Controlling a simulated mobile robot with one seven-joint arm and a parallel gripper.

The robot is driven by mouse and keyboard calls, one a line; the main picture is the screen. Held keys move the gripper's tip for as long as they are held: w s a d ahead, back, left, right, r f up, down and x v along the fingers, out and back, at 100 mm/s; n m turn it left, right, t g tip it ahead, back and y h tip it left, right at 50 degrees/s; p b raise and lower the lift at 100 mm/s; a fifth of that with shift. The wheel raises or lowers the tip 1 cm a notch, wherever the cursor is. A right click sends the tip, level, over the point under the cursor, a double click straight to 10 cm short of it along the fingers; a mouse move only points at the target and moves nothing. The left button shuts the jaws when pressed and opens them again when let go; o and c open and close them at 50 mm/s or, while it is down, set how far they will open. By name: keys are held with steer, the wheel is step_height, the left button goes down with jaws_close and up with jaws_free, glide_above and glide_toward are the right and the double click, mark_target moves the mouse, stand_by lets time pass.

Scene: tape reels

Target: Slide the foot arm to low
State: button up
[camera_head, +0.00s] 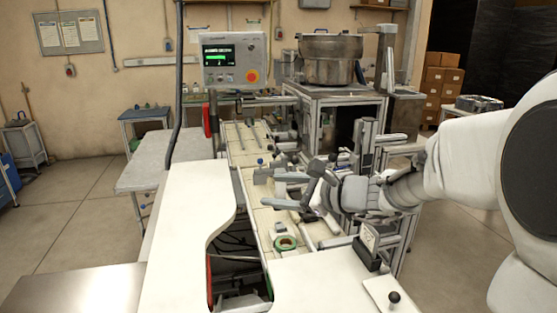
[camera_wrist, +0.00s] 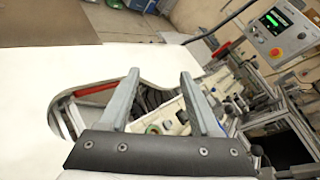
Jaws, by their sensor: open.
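My gripper (camera_head: 290,184) reaches in from the right over the pale machine bed, its fingers apart. In the wrist view my gripper (camera_wrist: 160,75) also shows spread fingers with nothing between them. I cannot tell which part is the foot arm. A black-knobbed lever (camera_head: 394,297) stands on a white plate at the lower right. A small labelled block (camera_head: 369,237) on a dark base sits behind it. A green tape reel (camera_head: 286,243) lies on the bed below my gripper, and it shows between the fingers in the wrist view (camera_wrist: 154,129).
A control panel (camera_head: 233,60) with a red button stands at the back. A metal bowl (camera_head: 330,58) sits on a framed stand behind the bed. Metal brackets and posts crowd the right of my gripper. A white curved tabletop (camera_head: 185,225) at the left is clear.

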steer(key=w+d+f+m+t+h+b, duration=0.1)
steer(key=w+d+f+m+t+h, duration=0.2)
steer(key=w+d+m, duration=0.35)
steer(key=w+d+f+m+t+h, duration=0.1)
steer(key=w+d+f+m+t, duration=0.1)
steer(key=w+d+m+t, duration=0.4)
steer(key=w+a+p, duration=0.1)
steer(key=w+a, duration=0.1)
steer(key=w, duration=0.4)
steer(key=w+a+m+g, duration=0.1)
steer(key=w+a, duration=0.2)
steer(key=w, duration=0.2)
steer(key=w+a+p, duration=0.1)
steer(key=w+a, duration=0.2)
steer(key=w, duration=0.3)
steer(key=shift+w+a+f+g+p, duration=0.2)
steer(key=shift+w+a+g+p, duration=0.1)
steer(key=shift+g, duration=0.1)
jaws_close()
